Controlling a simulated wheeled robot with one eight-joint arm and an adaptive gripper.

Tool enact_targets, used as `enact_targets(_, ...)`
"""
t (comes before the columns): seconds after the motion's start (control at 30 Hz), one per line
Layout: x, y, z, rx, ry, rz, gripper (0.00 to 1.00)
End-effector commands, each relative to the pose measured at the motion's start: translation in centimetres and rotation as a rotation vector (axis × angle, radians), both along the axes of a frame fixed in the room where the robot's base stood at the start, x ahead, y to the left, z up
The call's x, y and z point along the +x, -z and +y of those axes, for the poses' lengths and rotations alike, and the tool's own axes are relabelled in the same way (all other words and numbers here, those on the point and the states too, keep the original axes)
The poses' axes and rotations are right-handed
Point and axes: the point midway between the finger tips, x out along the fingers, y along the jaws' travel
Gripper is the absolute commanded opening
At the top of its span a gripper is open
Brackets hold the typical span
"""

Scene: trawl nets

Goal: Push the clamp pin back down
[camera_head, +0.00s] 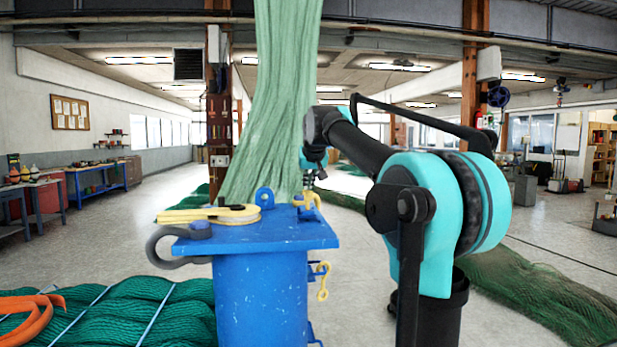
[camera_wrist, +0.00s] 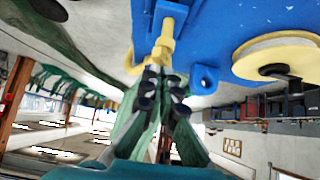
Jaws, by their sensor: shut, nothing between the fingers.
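A yellow pin (camera_head: 307,200) with a bent, hook-like shape stands at the back right edge of the blue stand's top plate (camera_head: 285,236); I take it for the clamp pin. In the wrist view the yellow pin (camera_wrist: 166,42) sits in a blue bracket (camera_wrist: 174,14). My gripper (camera_head: 312,178) is just above and behind the pin in the head view. In the wrist view my gripper's dark fingertips (camera_wrist: 162,74) are close together, empty, and close to the pin's end. Whether they touch it I cannot tell.
A yellow block with a round sheave (camera_head: 220,214) and a grey shackle (camera_head: 170,248) lie on the plate's left side. A blue lug (camera_head: 265,197) stands beside the pin. A green net (camera_head: 270,90) hangs behind. A yellow hook (camera_head: 322,284) hangs at the stand's right side.

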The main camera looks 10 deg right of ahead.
Motion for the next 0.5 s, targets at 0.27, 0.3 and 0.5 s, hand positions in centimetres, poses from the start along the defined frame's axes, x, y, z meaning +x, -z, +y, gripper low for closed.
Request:
enact_targets(0.27,0.0,0.1,0.0,0.000,0.000,0.000,0.00)
enact_targets(0.3,0.0,0.1,0.0,0.000,0.000,0.000,0.00)
enact_targets(0.5,0.0,1.4,0.0,0.000,0.000,0.000,0.00)
